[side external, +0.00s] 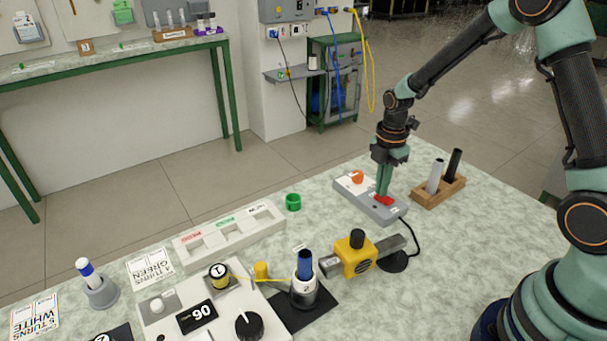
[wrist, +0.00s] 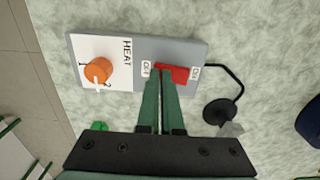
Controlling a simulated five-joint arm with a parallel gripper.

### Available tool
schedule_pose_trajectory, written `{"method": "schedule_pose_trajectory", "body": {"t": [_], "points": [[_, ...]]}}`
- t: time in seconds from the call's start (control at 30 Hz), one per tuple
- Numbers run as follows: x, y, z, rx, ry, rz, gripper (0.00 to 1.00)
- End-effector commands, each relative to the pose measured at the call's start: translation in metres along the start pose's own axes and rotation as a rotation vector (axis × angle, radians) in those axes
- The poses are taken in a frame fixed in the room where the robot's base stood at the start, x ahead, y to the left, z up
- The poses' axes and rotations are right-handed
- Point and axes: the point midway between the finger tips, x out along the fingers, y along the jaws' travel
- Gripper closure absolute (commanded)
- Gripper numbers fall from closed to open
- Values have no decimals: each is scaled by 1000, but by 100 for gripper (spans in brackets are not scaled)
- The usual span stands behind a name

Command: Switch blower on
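A grey control box (side external: 350,193) lies on the bench, with an orange HEAT knob (wrist: 97,70) on a white panel and a red rocker switch (wrist: 178,75). Small white labels flank the switch; their text is too small to read surely. My gripper (side external: 383,194) points down at the box, its green fingers together with nothing seen between them. In the wrist view its tips (wrist: 160,72) are at the knob-side end of the red switch. I cannot tell whether they touch it. A black cable runs from the box to a round black base (side external: 394,262) by a grey bar.
A wooden rack (side external: 440,193) with a white and a black rod stands right of the box.

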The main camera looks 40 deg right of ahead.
Motion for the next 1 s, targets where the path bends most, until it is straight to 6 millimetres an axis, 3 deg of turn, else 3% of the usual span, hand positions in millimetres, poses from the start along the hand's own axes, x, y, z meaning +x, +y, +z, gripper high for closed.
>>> {"method": "schedule_pose_trajectory", "body": {"t": [0.6,1.0], "points": [[-1,-19,0,1,2,-12,100],[-4,-18,0,1,1,-6,100]]}}
